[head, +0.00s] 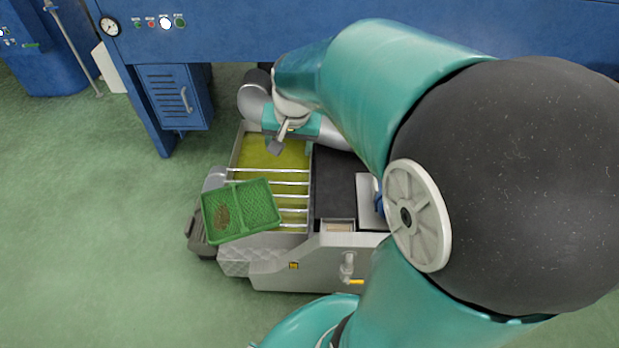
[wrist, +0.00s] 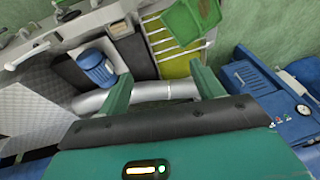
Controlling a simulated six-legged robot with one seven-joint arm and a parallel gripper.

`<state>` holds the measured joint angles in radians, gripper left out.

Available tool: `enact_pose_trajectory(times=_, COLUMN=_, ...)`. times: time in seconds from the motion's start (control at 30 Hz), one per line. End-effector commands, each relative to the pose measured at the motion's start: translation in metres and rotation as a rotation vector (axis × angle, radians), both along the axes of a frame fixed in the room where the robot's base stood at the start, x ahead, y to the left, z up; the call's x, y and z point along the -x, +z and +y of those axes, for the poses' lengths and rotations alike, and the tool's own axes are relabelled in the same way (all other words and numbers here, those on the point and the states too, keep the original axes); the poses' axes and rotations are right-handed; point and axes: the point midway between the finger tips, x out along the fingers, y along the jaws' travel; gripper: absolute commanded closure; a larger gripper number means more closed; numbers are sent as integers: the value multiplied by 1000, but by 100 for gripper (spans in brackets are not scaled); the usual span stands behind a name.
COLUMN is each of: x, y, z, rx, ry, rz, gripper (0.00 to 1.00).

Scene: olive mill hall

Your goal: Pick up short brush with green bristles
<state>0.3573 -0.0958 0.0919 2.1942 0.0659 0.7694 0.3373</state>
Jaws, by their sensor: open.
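I cannot make out a short brush with green bristles in either view. My gripper (wrist: 162,88) shows in the wrist view with its two green fingers wide apart and nothing between them. It hangs over the machine, and a grey curved pipe (wrist: 150,91) passes below the fingers. In the head view my arm reaches over the back of the machine, and the arm hides much of the right side.
A green crate (head: 260,206) sits tilted on the front left of the machine, above a tank of yellow-green liquid (head: 262,152) with metal bars across it. A blue motor (wrist: 97,67) stands on the machine. A blue cabinet (head: 175,97) is behind. Green floor is clear at left.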

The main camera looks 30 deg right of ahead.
Motion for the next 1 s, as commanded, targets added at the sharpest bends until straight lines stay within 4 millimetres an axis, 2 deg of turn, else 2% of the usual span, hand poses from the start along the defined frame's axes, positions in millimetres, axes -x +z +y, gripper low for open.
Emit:
enact_pose_trajectory(times=0.2, x=-29, y=-42, z=-35, rx=-70, ry=-162, rz=47, gripper=34)
enact_pose_trajectory(times=0.5, x=-54, y=-109, z=-90, rx=-169, ry=-391, rz=98, gripper=34)
enact_pose_trajectory(times=0.77, x=-61, y=-177, z=-138, rx=-263, ry=-598, rz=138, gripper=34)
enact_pose_trajectory(times=1.0, x=-57, y=-246, z=-178, rx=-357, ry=-798, rz=174, gripper=34)
